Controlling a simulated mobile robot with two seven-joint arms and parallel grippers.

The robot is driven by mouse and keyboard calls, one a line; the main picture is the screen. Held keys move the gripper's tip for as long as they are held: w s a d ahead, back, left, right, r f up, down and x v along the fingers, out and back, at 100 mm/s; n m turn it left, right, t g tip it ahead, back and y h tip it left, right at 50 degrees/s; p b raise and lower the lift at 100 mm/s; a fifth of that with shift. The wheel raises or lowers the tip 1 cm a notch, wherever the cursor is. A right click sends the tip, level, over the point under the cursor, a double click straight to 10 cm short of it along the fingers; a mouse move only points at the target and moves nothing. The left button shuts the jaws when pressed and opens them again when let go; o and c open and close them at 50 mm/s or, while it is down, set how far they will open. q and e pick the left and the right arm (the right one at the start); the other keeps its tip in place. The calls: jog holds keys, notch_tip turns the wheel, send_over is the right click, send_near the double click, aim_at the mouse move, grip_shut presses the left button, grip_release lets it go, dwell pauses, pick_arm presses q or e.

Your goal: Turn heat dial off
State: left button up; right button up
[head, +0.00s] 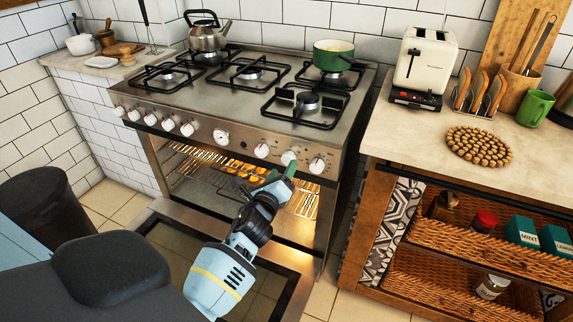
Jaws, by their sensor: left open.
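The stove (232,86) has a row of round white dials along its steel front panel. Several dials sit at the left, including one (187,129). A larger gauge-like dial (221,136) is near the middle. Three more dials are at the right: one (262,150), a second (289,157) and the rightmost (317,165). My left gripper (284,175) is open just below and in front of these right dials, and I cannot tell if it touches one. Its fingers look small and partly blend together. My right gripper is not in view.
The oven is lit with food on a rack (215,160), and its door (270,262) hangs open below my arm. A kettle (207,32) and a green pot (333,55) stand on the stove. A counter (400,140) with a toaster (425,60) is at the right.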

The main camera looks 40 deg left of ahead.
aim_at(287, 162)
pick_arm(q)
jog(key=shift+x, duration=1.85)
jog(key=c, duration=1)
